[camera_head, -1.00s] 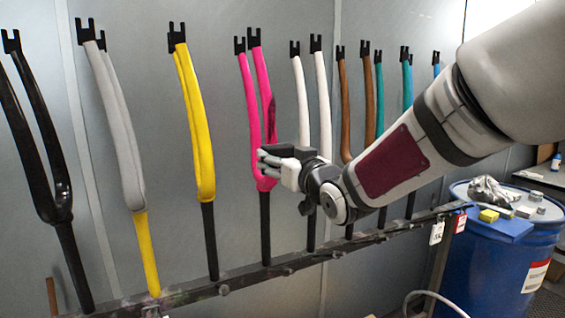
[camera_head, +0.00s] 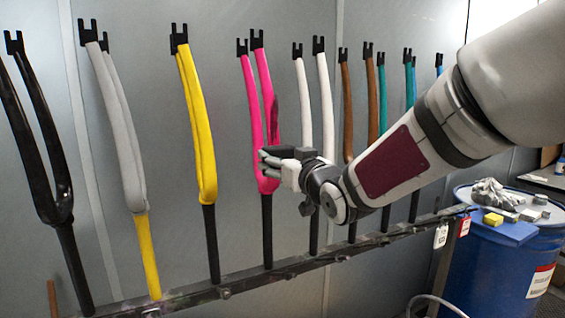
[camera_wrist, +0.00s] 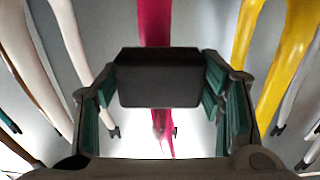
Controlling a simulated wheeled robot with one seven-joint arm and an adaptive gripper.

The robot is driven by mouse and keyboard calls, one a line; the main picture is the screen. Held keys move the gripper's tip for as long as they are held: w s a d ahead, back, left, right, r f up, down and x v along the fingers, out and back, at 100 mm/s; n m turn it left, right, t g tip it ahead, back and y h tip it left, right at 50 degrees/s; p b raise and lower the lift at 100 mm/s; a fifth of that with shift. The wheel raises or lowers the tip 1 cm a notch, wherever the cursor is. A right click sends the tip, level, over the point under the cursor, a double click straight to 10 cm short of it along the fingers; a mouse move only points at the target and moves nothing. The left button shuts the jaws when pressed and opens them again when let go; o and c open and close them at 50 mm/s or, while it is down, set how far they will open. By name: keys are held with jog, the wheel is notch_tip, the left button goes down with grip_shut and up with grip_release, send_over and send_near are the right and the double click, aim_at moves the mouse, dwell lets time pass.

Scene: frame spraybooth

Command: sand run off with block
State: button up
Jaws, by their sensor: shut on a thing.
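A pink fork (camera_head: 267,140) hangs upside down on the rail, its legs up. A darker streak, perhaps the run, shows on its right leg. My gripper (camera_head: 272,160) is beside the fork's crown, at its right, shut on a dark block (camera_head: 300,153). The wrist view shows the block (camera_wrist: 158,78) held between the fingers of my gripper (camera_wrist: 158,95), with the pink fork (camera_wrist: 155,22) behind it. I cannot tell whether the block touches the fork. The block hides part of the fork in the wrist view.
A yellow fork (camera_head: 204,150) stands left and a white fork (camera_head: 325,100) right of the pink one. The dark rail (camera_head: 245,285) runs below.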

aim_at(274, 118)
jog(key=shift+b+x, duration=0.8)
jog(key=shift+x, duration=0.55)
jog(key=shift+s+r+p, duration=0.1)
jog(key=shift+r+p, duration=0.9)
jog(key=shift+r, duration=0.85)
jog(key=shift+w+a+r+p, duration=0.1)
jog(key=shift+r+p, duration=0.65)
jog(key=shift+r, duration=0.95)
jog(key=shift+w+r+p, duration=0.15)
jog(key=shift+r+p, duration=0.6)
jog(key=shift+r, duration=0.9)
jog(key=shift+w+a+r+p, duration=0.1)
jog(key=shift+r+p, duration=0.65)
jog(key=shift+r, duration=0.95)
jog(key=shift+w+a+f+b, duration=0.15)
jog(key=shift+f+b, duration=0.35)
jog(key=shift+f, duration=0.7)
jog(key=shift+w+d+f+b, duration=0.15)
jog(key=shift+f+b, duration=0.35)
jog(key=shift+f, duration=0.65)
jog(key=shift+s+f+b, duration=0.2)
jog(key=shift+f+b, duration=2)
jog(key=shift+f, duration=2.6)
jog(key=shift+c, duration=1)
